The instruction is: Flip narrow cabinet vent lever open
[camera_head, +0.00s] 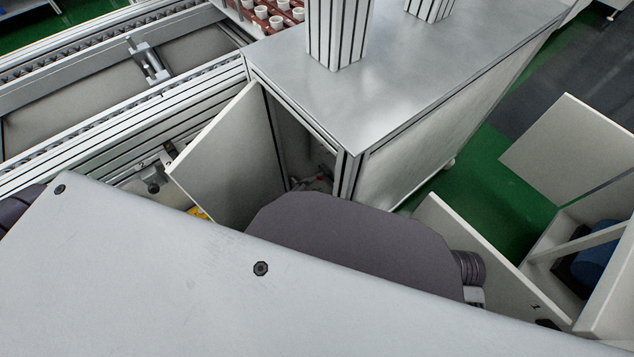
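A grey cabinet with a metal top (420,75) stands in the middle. Its pale door (235,160) is swung open to the left, and the narrow opening beside it is dark. Small grey and reddish parts (318,183) show low inside the opening; I cannot tell whether the vent lever or a gripper is among them. My own large pale and dark arm parts fill the foreground and cover the lower part of the cabinet. I cannot make out the fingers of my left gripper. My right gripper is not in view.
A conveyor (75,105) runs along the left. White pots (262,12) stand in a brown tray at the back. At right, a second cabinet (604,215) stands open with a blue object (592,252) inside. Green floor (490,190) lies between the cabinets.

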